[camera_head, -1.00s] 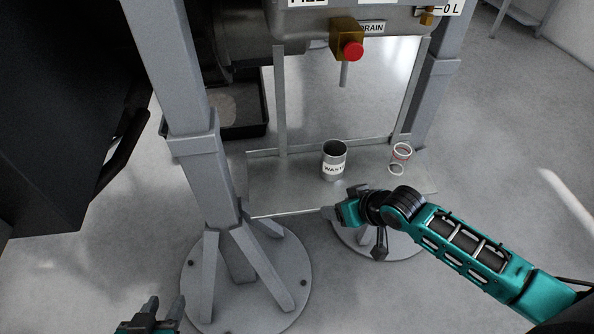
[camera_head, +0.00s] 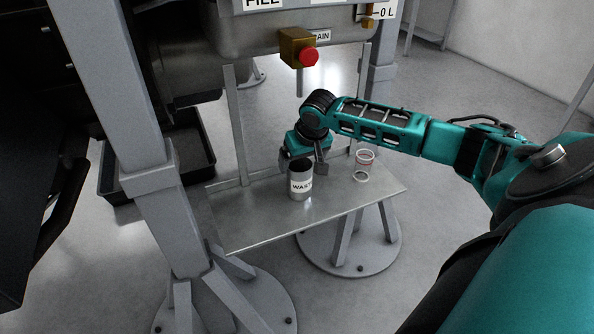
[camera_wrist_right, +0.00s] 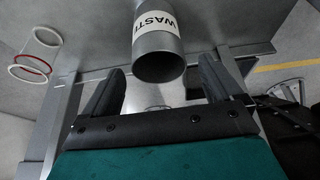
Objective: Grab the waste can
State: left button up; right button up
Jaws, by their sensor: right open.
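The waste can (camera_head: 299,187) is a grey metal cylinder with an open top and a white label reading "WASTE". It stands upright on the metal shelf (camera_head: 240,226). My right gripper (camera_head: 303,161) is open at the rim, at the can's upper back side. In the right wrist view the can (camera_wrist_right: 158,28) shows between and beyond the two spread fingers, with its dark opening toward me. Whether the fingers touch the can cannot be told. My left gripper is out of view.
A clear cup with a red band (camera_head: 364,162) stands on the shelf, right of the can. A brass drain valve with a red knob (camera_head: 308,57) hangs above. A grey post (camera_head: 130,130) stands at left, and a black tray (camera_head: 196,140) lies behind it.

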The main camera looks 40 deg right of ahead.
aim_at(299, 165)
jog(key=b+x, duration=0.1)
jog(key=x, duration=0.3)
jog(key=shift+w+d, duration=0.1)
jog(key=shift+w, duration=0.05)
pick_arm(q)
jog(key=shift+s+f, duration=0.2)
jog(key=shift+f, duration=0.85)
pick_arm(e)
jog(key=shift+c, duration=0.3)
jog(key=c, duration=1.4)
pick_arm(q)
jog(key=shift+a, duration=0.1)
pick_arm(e)
jog(key=shift+c, duration=0.9)
jog(key=shift+r, duration=0.15)
